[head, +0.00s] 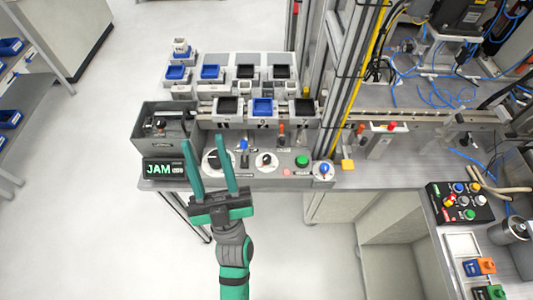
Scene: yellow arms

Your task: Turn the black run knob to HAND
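My gripper (201,139) has two long teal fingers, spread wide apart with nothing between them. It is over the left front part of a grey control panel (262,179). One black knob (266,159) sits on a round white dial near the panel's middle, to the right of my gripper. A larger round white dial (211,165) at the panel's left has a dark knob partly hidden by my right finger. The lettering on both dials is too small to read, so I cannot tell which is the run knob or its setting.
A black display (165,170) reading JAM stands left of my fingers, with a grey open box (160,113) behind it. The panel also carries a green button (302,161), a blue knob (324,169) and small levers. A metal post stands behind right. Floor is clear at left.

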